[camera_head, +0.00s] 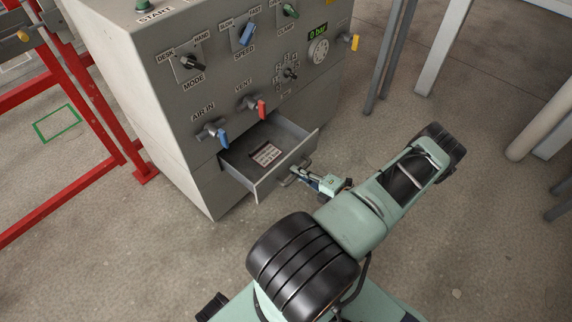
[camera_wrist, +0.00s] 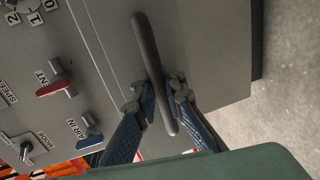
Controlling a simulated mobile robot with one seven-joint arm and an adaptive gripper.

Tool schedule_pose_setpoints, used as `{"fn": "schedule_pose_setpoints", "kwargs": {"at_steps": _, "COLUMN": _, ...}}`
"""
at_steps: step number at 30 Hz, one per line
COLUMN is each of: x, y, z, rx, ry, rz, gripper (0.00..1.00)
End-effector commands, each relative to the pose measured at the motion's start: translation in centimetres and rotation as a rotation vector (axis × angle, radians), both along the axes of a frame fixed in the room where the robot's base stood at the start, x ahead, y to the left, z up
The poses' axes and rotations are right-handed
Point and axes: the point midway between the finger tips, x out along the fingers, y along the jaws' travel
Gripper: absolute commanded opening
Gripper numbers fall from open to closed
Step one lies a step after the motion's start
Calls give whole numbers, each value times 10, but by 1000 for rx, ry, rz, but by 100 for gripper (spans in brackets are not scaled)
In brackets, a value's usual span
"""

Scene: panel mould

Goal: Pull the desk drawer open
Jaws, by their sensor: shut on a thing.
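The desk drawer (camera_head: 287,165) stands partly pulled out of the grey control desk (camera_head: 205,100) in the head view. A flat card with red and white print (camera_head: 266,154) lies inside it. The drawer's bar handle (camera_head: 301,168) is on its front face. In the wrist view the handle (camera_wrist: 150,50) is a long dark bar on the grey drawer front (camera_wrist: 215,45). My gripper (camera_head: 296,176) is at the handle. In the wrist view its two blue-padded fingers (camera_wrist: 162,97) are on either side of the bar, shut on it.
Above the drawer are a blue AIR IN valve handle (camera_head: 223,138), a red VENT handle (camera_head: 262,109) and several knobs. A red frame (camera_head: 100,115) stands at the left. Grey legs (camera_head: 442,48) stand at the right.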

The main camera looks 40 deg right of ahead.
Motion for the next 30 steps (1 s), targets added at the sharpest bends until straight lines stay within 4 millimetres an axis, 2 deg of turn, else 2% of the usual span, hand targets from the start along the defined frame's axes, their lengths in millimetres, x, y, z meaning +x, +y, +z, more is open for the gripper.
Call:
{"fn": "schedule_pose_setpoints", "kwargs": {"at_steps": 3, "x": -14, "y": -3, "z": 0, "rx": -2, "ry": 0, "rz": -3, "gripper": 0}}
{"fn": "schedule_pose_setpoints", "kwargs": {"at_steps": 7, "x": -24, "y": -3, "z": -1, "rx": -1, "ry": 1, "rz": -2, "gripper": 0}}
{"fn": "schedule_pose_setpoints", "kwargs": {"at_steps": 20, "x": -28, "y": -3, "z": 0, "rx": -2, "ry": 0, "rz": -2, "gripper": 0}}
{"fn": "schedule_pose_setpoints", "kwargs": {"at_steps": 21, "x": -28, "y": -3, "z": 0, "rx": -2, "ry": 0, "rz": -2, "gripper": 11}}
{"fn": "schedule_pose_setpoints", "kwargs": {"at_steps": 26, "x": -27, "y": -3, "z": 0, "rx": -1, "ry": 0, "rz": -1, "gripper": 29}}
{"fn": "schedule_pose_setpoints", "kwargs": {"at_steps": 30, "x": -27, "y": -3, "z": 0, "rx": -1, "ry": 0, "rz": -1, "gripper": 29}}
